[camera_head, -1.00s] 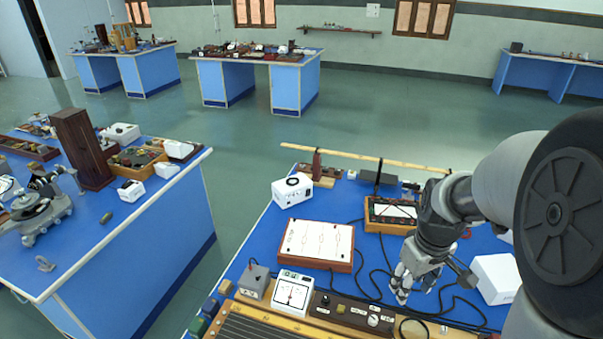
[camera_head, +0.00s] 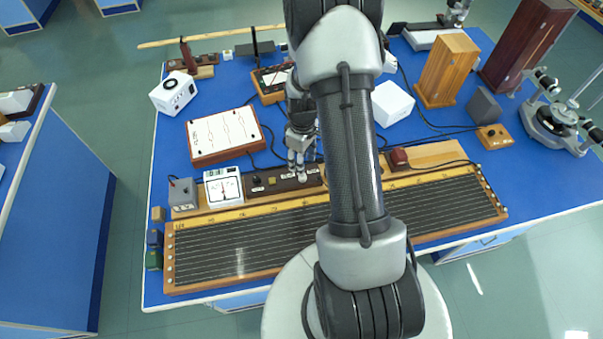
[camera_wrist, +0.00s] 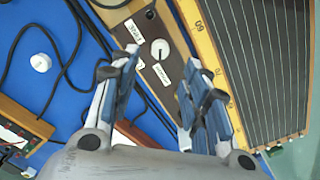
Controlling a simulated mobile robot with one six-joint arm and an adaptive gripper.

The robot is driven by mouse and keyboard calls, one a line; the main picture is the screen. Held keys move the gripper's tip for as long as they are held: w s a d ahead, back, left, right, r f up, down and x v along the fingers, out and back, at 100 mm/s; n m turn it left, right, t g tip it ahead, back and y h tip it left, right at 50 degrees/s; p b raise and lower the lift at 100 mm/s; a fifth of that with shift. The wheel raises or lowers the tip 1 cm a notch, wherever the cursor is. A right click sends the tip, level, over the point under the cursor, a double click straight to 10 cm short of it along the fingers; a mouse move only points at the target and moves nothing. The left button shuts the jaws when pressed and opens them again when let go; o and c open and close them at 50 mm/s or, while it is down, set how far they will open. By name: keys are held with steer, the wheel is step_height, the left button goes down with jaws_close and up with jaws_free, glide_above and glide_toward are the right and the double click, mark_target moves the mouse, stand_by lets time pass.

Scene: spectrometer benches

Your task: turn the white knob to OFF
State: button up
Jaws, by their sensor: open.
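The white knob (camera_wrist: 159,49) is a small round dial on a dark brown panel, seen in the wrist view. White labels with dark print lie on either side of it, too small to read surely. My gripper (camera_wrist: 158,74) is open, with one finger to each side of the knob in that view. The fingers appear apart from the knob and hold nothing. In the head view my gripper (camera_head: 299,172) points down over the brown panel (camera_head: 258,187). The knob cannot be made out there, near my fingers and arm.
The long wire board (camera_head: 240,256) lies along the panel's near side. A white meter (camera_head: 223,186) and a grey box (camera_head: 183,194) stand left. Black cables cross the blue bench behind. A loose white round piece (camera_wrist: 41,62) lies on the bench. A white box (camera_head: 391,103) stands behind right.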

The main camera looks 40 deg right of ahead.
step_height(320, 180, down, 7)
steer(key=shift+f+b, duration=0.2)
steer(key=shift+b, duration=0.25)
steer(key=shift+c, duration=0.4)
jaws_close()
